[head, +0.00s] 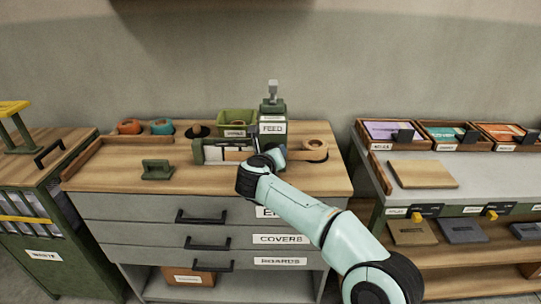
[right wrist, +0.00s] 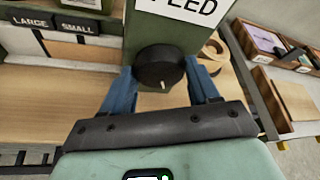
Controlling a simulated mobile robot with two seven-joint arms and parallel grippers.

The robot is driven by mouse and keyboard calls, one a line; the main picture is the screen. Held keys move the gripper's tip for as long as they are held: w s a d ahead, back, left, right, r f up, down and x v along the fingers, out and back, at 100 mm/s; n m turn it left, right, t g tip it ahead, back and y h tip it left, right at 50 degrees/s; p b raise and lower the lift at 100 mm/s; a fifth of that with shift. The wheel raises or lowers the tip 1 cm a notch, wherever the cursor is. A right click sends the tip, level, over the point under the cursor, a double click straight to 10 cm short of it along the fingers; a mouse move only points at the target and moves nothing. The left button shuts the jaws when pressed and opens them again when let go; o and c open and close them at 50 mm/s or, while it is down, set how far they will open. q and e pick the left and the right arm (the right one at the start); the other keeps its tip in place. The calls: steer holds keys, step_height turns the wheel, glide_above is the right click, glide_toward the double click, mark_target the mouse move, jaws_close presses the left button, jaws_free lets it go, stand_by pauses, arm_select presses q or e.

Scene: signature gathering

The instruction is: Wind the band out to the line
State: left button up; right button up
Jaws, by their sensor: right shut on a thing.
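A green machine labelled FEED (head: 272,116) stands at the back of the wooden-topped drawer unit. In the right wrist view its dark round knob (right wrist: 160,68) with a small white mark sits below the FEED label. My right gripper (right wrist: 160,82) has its blue fingers on both sides of the knob and is shut on it. Left of the machine, a panel (right wrist: 62,32) labelled LARGE and SMALL holds a pale band strip (head: 228,154), seen partly in the head view. My left gripper is not in view. The arm hides part of the machine's front in the head view.
A small green block (head: 157,169) stands on the left worktop. Trays (head: 394,132) of coloured sheets and a wooden board (head: 422,173) are on the right bench. The worktop's front is mostly clear.

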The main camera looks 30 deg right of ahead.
stand_by(0.4)
steer(key=o, duration=1)
steer(key=shift+o, duration=0.2)
steer(key=shift+s, duration=0.1)
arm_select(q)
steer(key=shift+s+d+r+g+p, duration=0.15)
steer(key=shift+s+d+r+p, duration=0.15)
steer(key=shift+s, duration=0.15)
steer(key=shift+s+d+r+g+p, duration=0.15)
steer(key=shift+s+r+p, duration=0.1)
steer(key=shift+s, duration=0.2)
arm_select(e)
steer(key=v, duration=1.3)
steer(key=shift+s, duration=0.15)
steer(key=shift+r, duration=0.15)
